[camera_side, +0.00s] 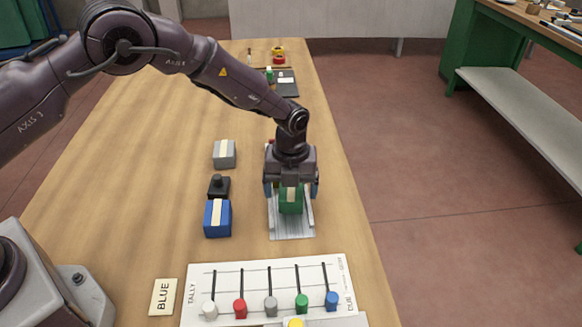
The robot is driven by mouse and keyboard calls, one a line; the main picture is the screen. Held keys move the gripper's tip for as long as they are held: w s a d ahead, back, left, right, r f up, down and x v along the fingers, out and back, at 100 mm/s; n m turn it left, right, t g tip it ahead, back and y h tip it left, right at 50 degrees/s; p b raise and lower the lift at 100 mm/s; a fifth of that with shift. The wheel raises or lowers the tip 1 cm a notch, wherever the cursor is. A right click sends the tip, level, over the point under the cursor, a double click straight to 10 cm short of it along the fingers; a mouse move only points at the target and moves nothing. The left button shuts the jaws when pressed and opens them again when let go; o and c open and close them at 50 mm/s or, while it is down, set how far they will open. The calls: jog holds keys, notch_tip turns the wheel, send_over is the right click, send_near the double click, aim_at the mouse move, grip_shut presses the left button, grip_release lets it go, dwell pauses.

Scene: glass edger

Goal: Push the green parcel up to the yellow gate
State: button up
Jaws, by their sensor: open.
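The green parcel (290,203), with a pale strip across its top, sits in a light metal channel (292,228) near the right edge of the table. My gripper (291,189) points down at the parcel from above and behind. Its jaws are open, with one finger to the left and one to the right of the parcel. Whether the fingers touch the parcel I cannot tell. The gripper hides the far part of the channel. I cannot make out a yellow gate in this view.
Left of the channel stand a grey parcel (224,154), a black knobbed block (218,187) and a blue parcel (217,219). In front lie a tally board (255,283) with several coloured sliders and a BLUE card (163,297). A yellow knob (295,322) shows at the bottom edge.

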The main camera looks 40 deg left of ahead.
aim_at(291, 196)
jog(key=shift+f, duration=1.25)
jog(key=shift+c, duration=0.2)
jog(key=c, duration=1.1)
jog(key=o, duration=1.1)
jog(key=shift+o, duration=0.2)
notch_tip(291, 196, up, 13)
